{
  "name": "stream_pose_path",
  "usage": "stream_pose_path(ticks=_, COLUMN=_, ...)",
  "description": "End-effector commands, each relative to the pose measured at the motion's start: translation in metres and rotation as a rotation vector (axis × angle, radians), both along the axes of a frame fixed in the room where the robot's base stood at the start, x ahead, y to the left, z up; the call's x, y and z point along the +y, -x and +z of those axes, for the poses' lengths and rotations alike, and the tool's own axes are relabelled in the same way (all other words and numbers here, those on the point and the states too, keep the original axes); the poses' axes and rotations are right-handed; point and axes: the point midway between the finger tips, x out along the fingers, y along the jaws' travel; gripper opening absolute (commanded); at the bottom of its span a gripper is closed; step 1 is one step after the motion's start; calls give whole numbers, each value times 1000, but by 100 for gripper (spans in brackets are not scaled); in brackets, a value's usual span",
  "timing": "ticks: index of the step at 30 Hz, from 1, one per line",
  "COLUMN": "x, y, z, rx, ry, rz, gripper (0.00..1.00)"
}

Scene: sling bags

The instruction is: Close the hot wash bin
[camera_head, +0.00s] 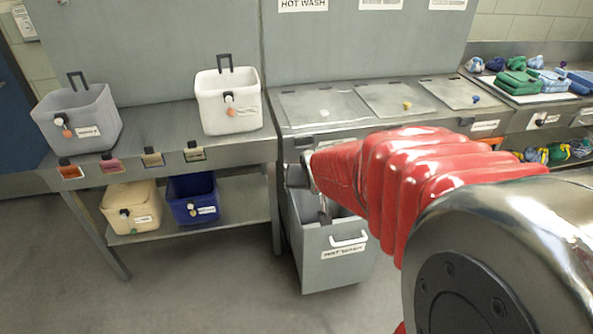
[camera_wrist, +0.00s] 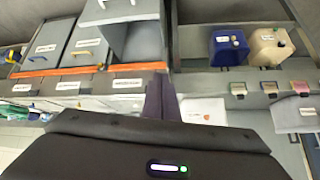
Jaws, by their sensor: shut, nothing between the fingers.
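A grey bin (camera_head: 335,262) with a pale handle and a white label stands pulled out from under the steel counter, its top open. The label is too blurred to read surely. A "HOT WASH" sign (camera_head: 303,5) hangs on the panel above. My gripper (camera_head: 297,178) is shut and empty, above the bin's left rear part, close to the counter front. My red-sleeved arm hides part of the bin's rim and the counter. In the wrist view, turned upside down, the open bin (camera_wrist: 138,42) shows beyond my dark fingers (camera_wrist: 160,92). I cannot tell whether they touch it.
Other grey bins (camera_wrist: 48,42) stand shut beside the open one. Floor in front is clear.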

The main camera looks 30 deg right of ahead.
Motion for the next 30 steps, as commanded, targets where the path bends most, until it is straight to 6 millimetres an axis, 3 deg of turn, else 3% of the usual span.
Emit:
stream_pose_path(ticks=6, x=-50, y=-24, z=-36, rx=-64, ry=-34, rz=-99, gripper=0)
stream_pose_path(ticks=15, x=-109, y=-43, z=-91, rx=-169, ry=-115, rz=-207, gripper=0)
stream_pose_path(ticks=30, x=-185, y=-35, z=-196, rx=-362, ry=-333, rz=-374, gripper=0)
